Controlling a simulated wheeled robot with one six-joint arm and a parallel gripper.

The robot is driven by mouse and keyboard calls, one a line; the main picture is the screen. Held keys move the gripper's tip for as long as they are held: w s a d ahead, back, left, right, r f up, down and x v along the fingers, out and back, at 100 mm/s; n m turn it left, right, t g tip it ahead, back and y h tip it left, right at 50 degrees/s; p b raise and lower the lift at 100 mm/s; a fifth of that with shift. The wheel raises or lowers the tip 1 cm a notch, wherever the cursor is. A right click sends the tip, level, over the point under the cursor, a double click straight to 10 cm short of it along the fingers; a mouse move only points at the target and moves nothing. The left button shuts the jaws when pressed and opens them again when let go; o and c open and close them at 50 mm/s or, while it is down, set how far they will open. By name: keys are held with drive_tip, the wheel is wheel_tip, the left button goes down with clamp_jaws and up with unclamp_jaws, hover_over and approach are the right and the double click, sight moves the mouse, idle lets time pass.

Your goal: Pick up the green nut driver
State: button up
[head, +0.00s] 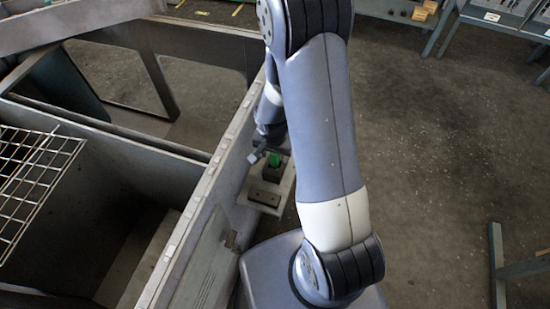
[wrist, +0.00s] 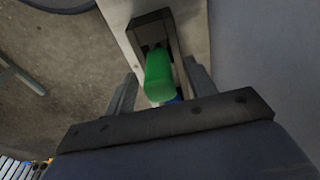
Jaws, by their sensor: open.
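The green nut driver (wrist: 159,75) stands in a dark holder (wrist: 151,28) on a light ledge, its green handle toward the wrist camera. In the head view the green handle (head: 274,160) shows small beside the housing wall, partly behind my arm. My gripper (wrist: 158,85) is open, with one finger on each side of the green handle; I cannot tell whether either touches it. In the head view my gripper (head: 268,152) is small and partly hidden by my arm. A bit of blue shows at the handle's near end in the wrist view.
The grey housing wall (head: 205,215) runs close along the left of my gripper. A wire rack (head: 32,180) lies at far left over the housing's open compartments. A light ledge (head: 282,190) carries the holder. Open floor (head: 430,150) lies to the right, with benches at the upper right.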

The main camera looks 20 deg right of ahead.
drive_tip(key=shift+c, duration=0.5)
clamp_jaws()
drive_tip(key=shift+r, duration=0.1)
wheel_tip(320, 180, up, 10)
drive_tip(key=shift+f+p, duration=0.1)
drive_tip(key=shift+p, duration=0.3)
drive_tip(key=c, duration=0.5)
unclamp_jaws()
drive_tip(key=shift+c, duration=0.2)
clamp_jaws()
